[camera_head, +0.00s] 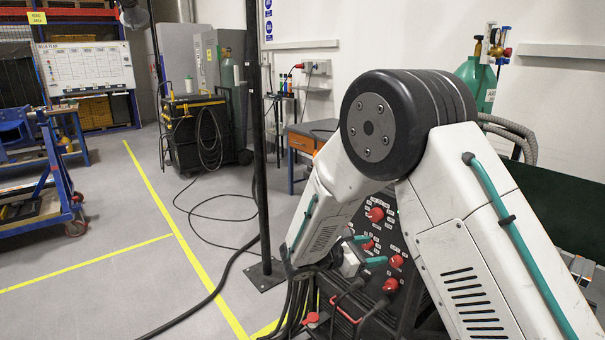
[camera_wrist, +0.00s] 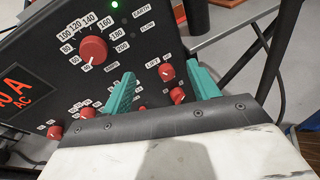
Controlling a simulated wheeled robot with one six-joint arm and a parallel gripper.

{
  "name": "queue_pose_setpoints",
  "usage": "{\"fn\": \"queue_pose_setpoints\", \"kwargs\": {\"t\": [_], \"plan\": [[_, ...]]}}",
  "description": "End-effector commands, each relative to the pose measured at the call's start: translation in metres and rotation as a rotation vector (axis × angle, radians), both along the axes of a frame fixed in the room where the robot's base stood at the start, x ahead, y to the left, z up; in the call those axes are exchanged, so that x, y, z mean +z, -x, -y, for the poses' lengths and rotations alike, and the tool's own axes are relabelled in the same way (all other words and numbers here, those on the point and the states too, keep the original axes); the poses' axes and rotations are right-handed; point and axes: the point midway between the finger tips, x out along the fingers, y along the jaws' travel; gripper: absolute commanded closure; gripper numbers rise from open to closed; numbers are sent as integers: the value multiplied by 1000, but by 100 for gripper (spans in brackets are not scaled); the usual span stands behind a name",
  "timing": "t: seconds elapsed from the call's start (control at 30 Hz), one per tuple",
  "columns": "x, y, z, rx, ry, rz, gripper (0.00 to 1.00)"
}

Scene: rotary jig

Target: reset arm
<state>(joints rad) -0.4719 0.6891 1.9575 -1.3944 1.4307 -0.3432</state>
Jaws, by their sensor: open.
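My arm fills the right half of the head view, bent at a black joint, its forearm reaching down. My gripper (camera_head: 367,249) is low in that view, in front of a black control panel with red knobs. In the wrist view its two teal fingers stand well apart, and my gripper (camera_wrist: 164,78) is open with nothing clamped. Small red knobs show between the fingers beyond them; I cannot tell whether the fingers touch the panel.
The black panel (camera_wrist: 60,75) has a large red dial (camera_wrist: 93,49) and a lit green lamp. A black post (camera_head: 258,130) stands left of my arm, with cables on the floor. A blue trolley (camera_head: 60,180) is far left. Grey floor between is mostly clear.

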Motion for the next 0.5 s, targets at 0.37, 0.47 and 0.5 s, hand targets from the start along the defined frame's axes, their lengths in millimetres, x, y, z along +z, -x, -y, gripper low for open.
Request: {"fn": "queue_pose_setpoints", "kwargs": {"t": [0.37,0.47,0.5], "plan": [[62,141,60,-575,-440,195,40],[78,181,67,-735,-565,263,40],[84,195,68,-794,-615,291,40]]}}
